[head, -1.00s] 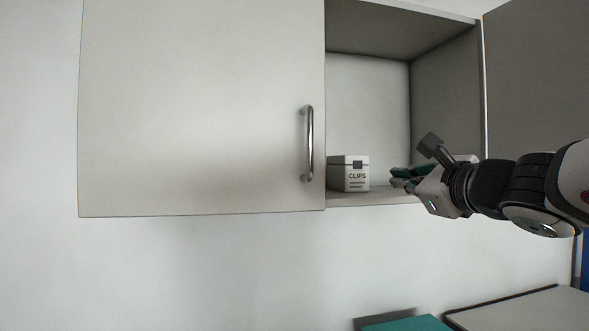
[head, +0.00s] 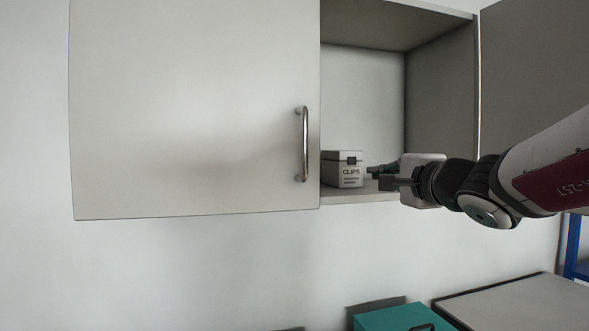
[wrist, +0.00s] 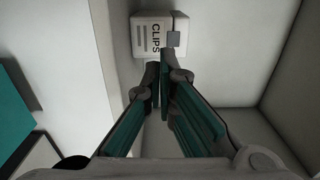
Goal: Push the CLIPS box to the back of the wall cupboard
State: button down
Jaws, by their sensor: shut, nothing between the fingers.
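The CLIPS box (head: 343,170), a small white box with a dark clasp, stands upright on the floor of the wall cupboard (head: 362,197), close to the left door and near the front of the shelf. It also shows at the top of the wrist view (wrist: 156,38), turned sideways. My gripper (head: 372,176) is shut and empty, just right of the box in the head view. In the wrist view its fingertips (wrist: 161,62) lie at the box's near edge; I cannot tell whether they touch it.
The cupboard's left door (head: 195,110) with a bar handle (head: 304,145) is closed; the right door (head: 535,75) stands open beyond my arm. Below are a teal box (head: 395,318) and a grey worktop (head: 520,305). The shelf behind the box looks clear.

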aim_at(354, 169)
jog(key=p+x, duration=0.2)
jog(key=x, duration=0.7)
jog(key=shift+w, duration=0.2)
jog(key=b+x, duration=0.2)
jog(key=shift+w+f, duration=0.2)
jog(key=shift+w, duration=0.1)
jog(key=shift+w+a+r+b, duration=0.1)
jog(key=shift+w+a+b, duration=0.05)
jog(key=shift+w+b, duration=0.45)
jog(key=shift+s, duration=0.1)
jog(key=shift+s+r, duration=0.1)
